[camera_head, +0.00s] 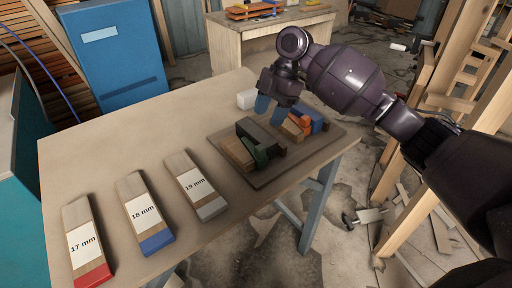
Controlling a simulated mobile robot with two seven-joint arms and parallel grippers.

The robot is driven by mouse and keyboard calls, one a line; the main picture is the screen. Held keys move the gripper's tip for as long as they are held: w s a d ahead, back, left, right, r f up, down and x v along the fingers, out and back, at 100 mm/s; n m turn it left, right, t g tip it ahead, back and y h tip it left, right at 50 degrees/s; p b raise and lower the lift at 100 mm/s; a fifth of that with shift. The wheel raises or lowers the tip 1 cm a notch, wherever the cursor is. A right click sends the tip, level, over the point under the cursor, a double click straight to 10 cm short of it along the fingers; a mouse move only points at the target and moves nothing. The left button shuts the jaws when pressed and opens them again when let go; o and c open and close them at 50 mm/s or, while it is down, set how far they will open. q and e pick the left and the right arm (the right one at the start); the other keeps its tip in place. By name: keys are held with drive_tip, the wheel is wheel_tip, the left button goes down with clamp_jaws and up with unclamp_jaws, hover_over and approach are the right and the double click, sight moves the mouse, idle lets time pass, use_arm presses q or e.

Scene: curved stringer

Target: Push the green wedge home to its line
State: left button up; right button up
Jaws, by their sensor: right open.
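The green wedge (259,155) sits among blocks on a dark board (263,183) on the table. It lies against a tan wooden block (235,152) and beside a dark grey block (259,134). Its line is too small to make out. My right gripper (270,107) comes in from the right and points down with its blue fingertips apart. It appears empty, above and behind the wedge and the dark grey block, and apart from the wedge in the picture. My left gripper is not in view.
Orange (305,123) and blue (317,120) pieces sit on the board's right half. Blocks labelled 17 mm (84,241), 18 mm (142,212) and 19 mm (195,186) lie at the left. A white block (246,99) stands behind the board.

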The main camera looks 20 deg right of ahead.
sight(257, 148)
drive_tip(key=x, duration=1.1)
drive_tip(key=shift+s+d+b, duration=0.1)
drive_tip(key=shift+d+b, duration=0.1)
drive_tip(key=shift+b, duration=0.1)
clamp_jaws()
